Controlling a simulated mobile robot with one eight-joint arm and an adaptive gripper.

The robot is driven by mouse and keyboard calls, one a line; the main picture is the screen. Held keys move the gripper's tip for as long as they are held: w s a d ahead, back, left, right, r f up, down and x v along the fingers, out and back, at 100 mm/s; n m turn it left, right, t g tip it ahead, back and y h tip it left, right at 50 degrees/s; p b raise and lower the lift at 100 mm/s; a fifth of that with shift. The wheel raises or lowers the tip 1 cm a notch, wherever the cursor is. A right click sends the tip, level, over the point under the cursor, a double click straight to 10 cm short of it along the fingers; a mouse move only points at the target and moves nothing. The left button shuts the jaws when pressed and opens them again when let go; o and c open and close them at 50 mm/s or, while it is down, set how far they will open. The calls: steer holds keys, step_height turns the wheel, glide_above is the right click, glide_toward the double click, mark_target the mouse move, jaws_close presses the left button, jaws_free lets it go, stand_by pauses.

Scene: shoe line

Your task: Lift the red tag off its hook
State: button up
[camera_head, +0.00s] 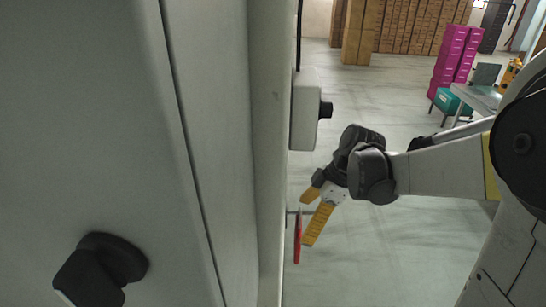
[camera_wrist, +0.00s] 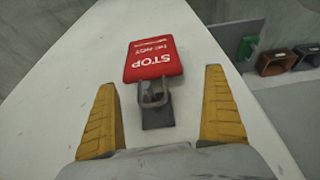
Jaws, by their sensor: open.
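The red tag (camera_wrist: 153,57) carries white STOP lettering that reads upside down in the wrist view. It hangs at a small metal hook (camera_wrist: 154,98) on a dark grey plate fixed to a pale panel. In the head view the tag (camera_head: 297,238) shows edge-on as a thin red strip beside the panel's edge. My gripper (camera_wrist: 160,78) is open, with one yellow finger on each side of the hook and its plate, and clear of both. In the head view my gripper (camera_head: 310,217) is close to the tag, with its fingers pointing left and down; contact there cannot be told.
A white box with a black knob (camera_head: 305,110) is mounted on the panel above the hook. A large black knob (camera_head: 100,270) is at the lower left. The floor to the right is mostly clear, with pink crates (camera_head: 456,58) and a table (camera_head: 478,98) farther back.

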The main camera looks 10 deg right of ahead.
mark_target(297, 229)
steer(key=x, duration=0.5)
steer(key=shift+w+f, duration=0.15)
steer(key=shift+w, duration=0.05)
steer(key=c, duration=1)
